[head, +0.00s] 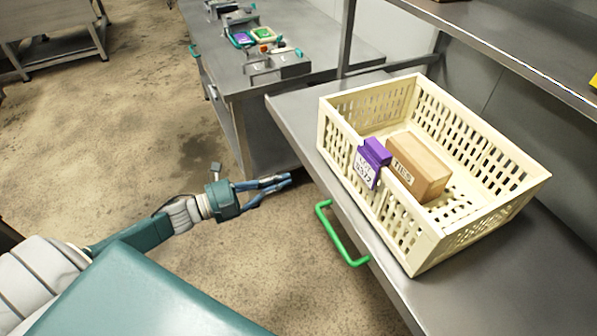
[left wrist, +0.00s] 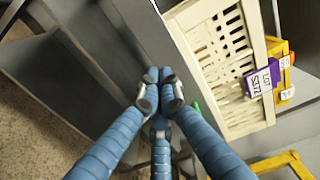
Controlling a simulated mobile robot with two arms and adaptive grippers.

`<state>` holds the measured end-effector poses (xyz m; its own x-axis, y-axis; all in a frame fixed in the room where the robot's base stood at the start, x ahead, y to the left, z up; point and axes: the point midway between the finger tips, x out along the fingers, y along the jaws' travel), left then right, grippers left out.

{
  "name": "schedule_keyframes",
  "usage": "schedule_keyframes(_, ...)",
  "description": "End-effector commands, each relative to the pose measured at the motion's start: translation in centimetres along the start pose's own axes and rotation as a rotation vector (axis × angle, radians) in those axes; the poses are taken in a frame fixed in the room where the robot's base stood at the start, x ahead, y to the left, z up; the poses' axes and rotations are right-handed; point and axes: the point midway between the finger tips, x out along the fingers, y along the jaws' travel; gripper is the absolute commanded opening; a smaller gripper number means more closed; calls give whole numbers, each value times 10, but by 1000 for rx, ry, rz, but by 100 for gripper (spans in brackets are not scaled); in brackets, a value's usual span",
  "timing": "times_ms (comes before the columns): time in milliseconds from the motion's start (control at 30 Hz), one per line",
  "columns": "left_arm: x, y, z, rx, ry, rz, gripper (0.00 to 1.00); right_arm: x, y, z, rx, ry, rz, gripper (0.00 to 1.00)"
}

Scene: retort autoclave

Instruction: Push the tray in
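My left gripper (head: 290,179) is in the middle of the head view, over the floor left of the steel surface. Its blue fingers converge and their tips meet in the left wrist view (left wrist: 160,88), with nothing visible between them. A cream slotted crate-like tray (head: 440,246) sits on the steel surface, right of the gripper and apart from it. It also shows in the left wrist view (left wrist: 182,38). A brown box labelled TIES (head: 425,168) lies inside, and a purple tag (head: 376,151) hangs on its near wall. My right gripper is out of view.
The steel surface (head: 300,115) has a green handle (head: 338,238) on its front edge. A second steel table (head: 235,85) with clamps and small coloured items stands behind. A steel shelf (head: 520,45) overhangs at upper right. The floor (head: 120,130) at left is open.

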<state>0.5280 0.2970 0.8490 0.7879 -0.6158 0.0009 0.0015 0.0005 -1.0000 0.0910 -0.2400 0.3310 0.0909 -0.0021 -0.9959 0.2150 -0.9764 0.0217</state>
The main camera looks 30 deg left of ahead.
Motion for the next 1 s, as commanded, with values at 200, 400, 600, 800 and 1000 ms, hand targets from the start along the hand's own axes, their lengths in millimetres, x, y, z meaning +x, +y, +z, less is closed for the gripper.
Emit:
schedule_keyframes(200, 37, -2, 0, -2, -1, -1, 0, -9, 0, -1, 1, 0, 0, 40)
schedule_keyframes(400, 51, 0, 0, -2, -1, 1, 0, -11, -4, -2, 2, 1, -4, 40)
schedule_keyframes(600, 52, 1, 0, -2, -1, 1, 0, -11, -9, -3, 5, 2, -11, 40)
schedule_keyframes(800, 52, 1, 0, -2, -1, 1, 0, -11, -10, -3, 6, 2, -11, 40)
schedule_keyframes(1000, 62, 1, -2, -2, 0, -1, 0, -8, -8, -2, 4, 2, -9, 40)
